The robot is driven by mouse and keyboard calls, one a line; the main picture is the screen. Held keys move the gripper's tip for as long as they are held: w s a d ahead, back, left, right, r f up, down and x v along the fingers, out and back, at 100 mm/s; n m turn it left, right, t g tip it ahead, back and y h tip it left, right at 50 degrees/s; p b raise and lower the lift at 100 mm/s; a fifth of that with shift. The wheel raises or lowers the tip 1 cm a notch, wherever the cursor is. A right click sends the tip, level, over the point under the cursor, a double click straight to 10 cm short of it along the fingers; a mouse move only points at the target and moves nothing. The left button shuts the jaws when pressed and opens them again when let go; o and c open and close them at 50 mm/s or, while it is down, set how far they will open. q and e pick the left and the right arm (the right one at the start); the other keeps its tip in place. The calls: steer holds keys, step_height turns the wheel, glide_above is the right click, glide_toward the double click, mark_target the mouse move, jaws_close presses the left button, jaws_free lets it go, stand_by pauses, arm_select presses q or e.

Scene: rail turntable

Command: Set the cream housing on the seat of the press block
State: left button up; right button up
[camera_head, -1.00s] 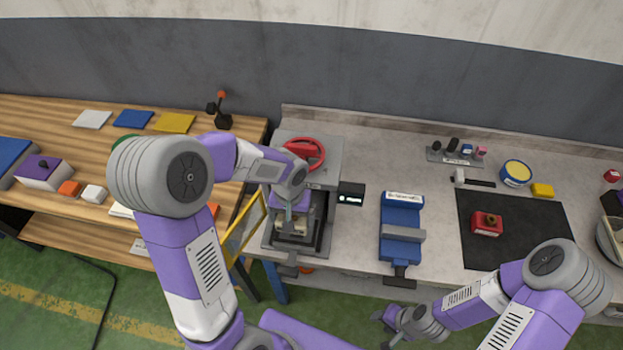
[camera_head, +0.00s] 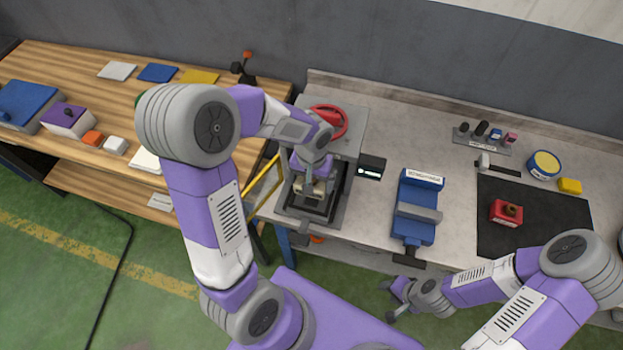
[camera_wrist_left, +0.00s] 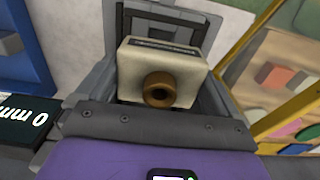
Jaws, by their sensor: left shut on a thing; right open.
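The cream housing (camera_wrist_left: 165,68) has a dark label slot and a brown round boss on its near face. It also shows small below my left gripper in the head view (camera_head: 313,190). My left gripper (camera_head: 312,184) is shut on it, over the grey press block (camera_head: 333,205) with the red handwheel (camera_head: 344,124). In the left wrist view, grey press walls stand around the housing. The seat under it is hidden, so I cannot tell whether it touches. My right gripper (camera_head: 392,299) is open and empty in front of the bench edge.
A yellow-framed panel (camera_head: 264,187) stands left of the press. A small black display (camera_head: 371,167) and a blue vise (camera_head: 417,208) stand right of it. A black mat (camera_head: 540,235) with a red block (camera_head: 506,213) lies farther right. A wooden bench (camera_head: 60,90) is at left.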

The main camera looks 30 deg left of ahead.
arm_select(q)
steer(key=shift+f+b, duration=2.45)
steer(key=shift+f, duration=0.4)
steer(key=shift+f+b, duration=0.55)
steer(key=shift+b, duration=0.1)
steer(key=o, duration=1.2)
step_height(320, 180, up, 8)
steer(key=p, duration=0.1)
steer(key=shift+f, duration=0.2)
